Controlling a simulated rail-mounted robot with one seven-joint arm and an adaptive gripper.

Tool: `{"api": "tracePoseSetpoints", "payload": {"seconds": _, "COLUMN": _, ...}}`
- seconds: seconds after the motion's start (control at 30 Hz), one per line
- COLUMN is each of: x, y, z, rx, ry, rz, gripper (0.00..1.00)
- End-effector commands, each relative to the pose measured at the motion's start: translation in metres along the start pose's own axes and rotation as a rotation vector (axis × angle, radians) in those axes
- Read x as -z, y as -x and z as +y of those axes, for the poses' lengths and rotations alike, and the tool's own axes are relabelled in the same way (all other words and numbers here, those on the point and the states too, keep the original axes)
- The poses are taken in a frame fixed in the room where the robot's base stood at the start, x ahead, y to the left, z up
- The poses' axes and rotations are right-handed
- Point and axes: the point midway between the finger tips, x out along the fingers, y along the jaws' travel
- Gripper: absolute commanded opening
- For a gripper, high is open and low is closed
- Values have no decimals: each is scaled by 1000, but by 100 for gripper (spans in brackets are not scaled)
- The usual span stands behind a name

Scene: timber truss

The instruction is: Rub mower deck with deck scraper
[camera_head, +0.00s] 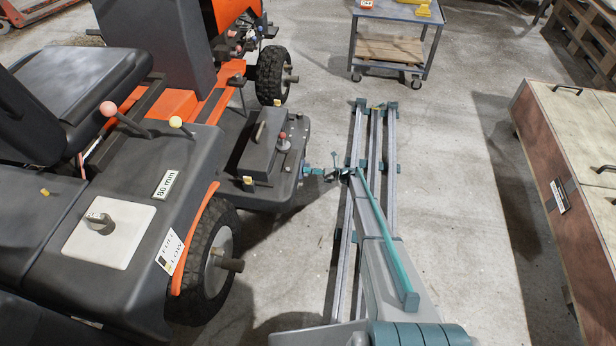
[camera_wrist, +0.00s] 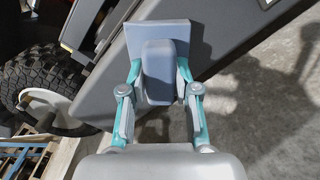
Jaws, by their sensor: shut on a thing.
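The mower deck (camera_head: 282,187) is the dark grey housing low on the orange mower, between its front and rear wheels. It also fills the upper part of the wrist view (camera_wrist: 225,38) as a grey slab. My gripper (camera_head: 312,171) is at the deck's right edge. In the wrist view its teal-linked fingers (camera_wrist: 158,88) are shut on the deck scraper's grey-blue block handle (camera_wrist: 157,75). The scraper's flat plate (camera_wrist: 172,33) points away from my gripper, over or against the deck. I cannot tell whether it touches. The scraper is too small to make out in the head view.
Black tyres (camera_head: 208,262) with protruding hubs flank the deck. A box (camera_head: 257,152) and knobs sit on top of it. My floor rails run to its right. A wheeled cart (camera_head: 396,14) stands behind, and a wooden crate (camera_head: 548,150) at right. Bare concrete lies between.

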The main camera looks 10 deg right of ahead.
Motion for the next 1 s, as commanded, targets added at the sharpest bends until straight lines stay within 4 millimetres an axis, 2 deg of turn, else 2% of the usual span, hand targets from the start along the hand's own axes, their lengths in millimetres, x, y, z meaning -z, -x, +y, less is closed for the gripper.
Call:
{"api": "tracePoseSetpoints", "payload": {"seconds": 0.53, "x": -4, "y": 5, "z": -3, "rx": 0, "ry": 0, "rz": -1, "gripper": 3}}
{"api": "tracePoseSetpoints", "payload": {"seconds": 1.0, "x": -4, "y": 45, "z": -3, "rx": 1, "ry": 0, "rz": -1, "gripper": 3}}
